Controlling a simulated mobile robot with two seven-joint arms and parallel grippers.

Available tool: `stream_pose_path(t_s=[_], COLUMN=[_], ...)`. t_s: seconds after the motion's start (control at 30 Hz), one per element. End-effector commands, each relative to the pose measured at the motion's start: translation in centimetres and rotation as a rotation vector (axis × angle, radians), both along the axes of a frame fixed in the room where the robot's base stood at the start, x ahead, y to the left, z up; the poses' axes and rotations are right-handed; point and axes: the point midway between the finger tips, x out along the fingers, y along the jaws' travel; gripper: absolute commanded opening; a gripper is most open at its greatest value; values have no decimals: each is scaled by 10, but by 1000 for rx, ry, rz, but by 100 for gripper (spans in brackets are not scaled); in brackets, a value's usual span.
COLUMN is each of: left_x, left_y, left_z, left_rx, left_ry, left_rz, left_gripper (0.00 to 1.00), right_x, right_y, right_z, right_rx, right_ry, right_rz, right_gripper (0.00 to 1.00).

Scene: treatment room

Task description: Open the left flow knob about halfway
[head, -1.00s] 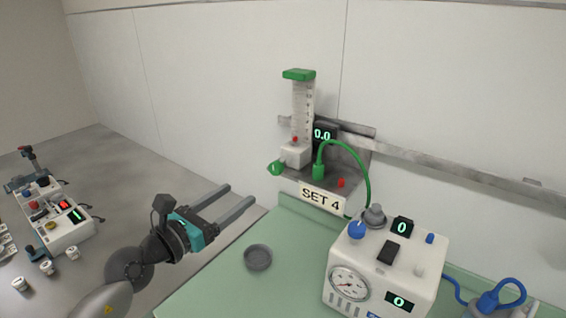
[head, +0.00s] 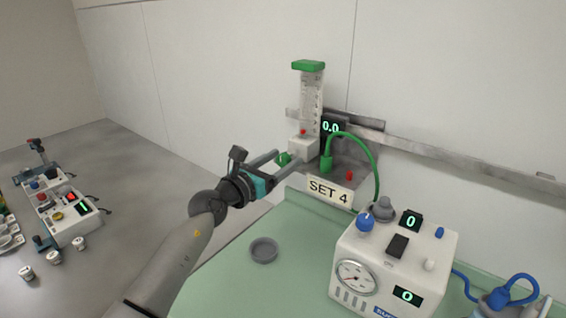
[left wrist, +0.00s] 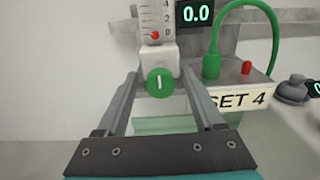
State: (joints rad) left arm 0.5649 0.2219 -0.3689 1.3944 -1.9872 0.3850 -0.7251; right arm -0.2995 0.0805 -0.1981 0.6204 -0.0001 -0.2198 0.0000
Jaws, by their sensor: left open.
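The green flow knob (head: 284,158) is on the front of the white base of the flowmeter tube (head: 310,100). In the left wrist view the knob (left wrist: 160,82) is a green disc with a white upright mark. My left gripper (head: 288,161) is open, with one finger on each side of the knob; contact is not clear. In the left wrist view the fingers (left wrist: 161,78) show a gap on both sides of it. The red float sits near zero, and the display (head: 331,128) reads 0.0. My right gripper is not in view.
A "SET 4" sign (head: 329,191) hangs beside the flowmeter, with a green hose (head: 372,160) and a red button near it. A white suction unit (head: 390,265) and a grey dish (head: 264,250) stand on the green table (head: 225,275).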

Motion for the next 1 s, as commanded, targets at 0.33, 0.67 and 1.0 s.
stream_pose_path(t_s=[0.33,0.67,1.0], left_x=[6,6,5], left_y=[-4,-4,-4], left_z=[0,0,0], left_rx=[0,0,0], left_ry=[0,0,0], left_rz=[0,0,0], left_gripper=[69,42,4], right_x=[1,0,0], right_y=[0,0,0], right_z=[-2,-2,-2], right_rx=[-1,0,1], right_ry=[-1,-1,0], right_rz=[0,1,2], right_gripper=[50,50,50])
